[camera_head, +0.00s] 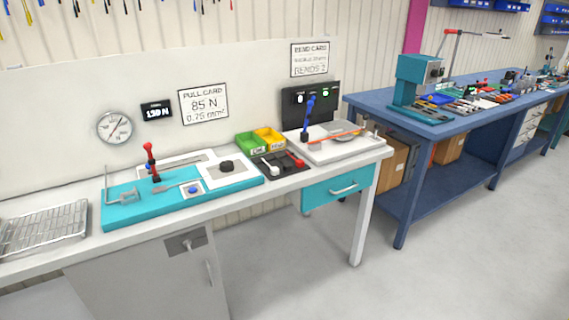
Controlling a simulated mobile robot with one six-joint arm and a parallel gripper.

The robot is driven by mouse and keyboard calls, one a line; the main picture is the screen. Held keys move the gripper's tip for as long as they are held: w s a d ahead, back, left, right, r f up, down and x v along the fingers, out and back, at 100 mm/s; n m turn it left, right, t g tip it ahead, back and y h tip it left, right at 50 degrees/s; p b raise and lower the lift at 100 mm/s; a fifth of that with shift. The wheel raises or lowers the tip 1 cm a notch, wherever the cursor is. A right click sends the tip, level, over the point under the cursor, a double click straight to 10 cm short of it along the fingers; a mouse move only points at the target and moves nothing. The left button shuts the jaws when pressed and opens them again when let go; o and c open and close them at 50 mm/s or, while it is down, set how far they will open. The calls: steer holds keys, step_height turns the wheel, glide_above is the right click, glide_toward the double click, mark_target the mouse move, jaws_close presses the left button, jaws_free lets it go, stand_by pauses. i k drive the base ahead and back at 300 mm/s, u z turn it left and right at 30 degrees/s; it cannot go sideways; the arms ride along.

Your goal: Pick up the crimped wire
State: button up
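No wire is plainly recognisable as the crimped wire at this distance. A thin orange strip (338,134) lies across a white fixture (365,146) at the right end of the near bench; I cannot tell whether it is the wire. A turquoise board (130,213) with a red-handled lever (150,156) and a blue button (193,189) is fixed left of it. My gripper is not in view.
A wire rack (42,229) lies at the left end of the white bench (285,187). Green (250,146) and yellow (270,140) bins stand behind a dark tray (272,173). A blue bench (440,131) holds many tools at right. The floor (460,265) in front is clear.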

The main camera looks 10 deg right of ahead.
mark_target(287, 167)
steer(key=i, duration=0.9)
steer(key=z, duration=0.05)
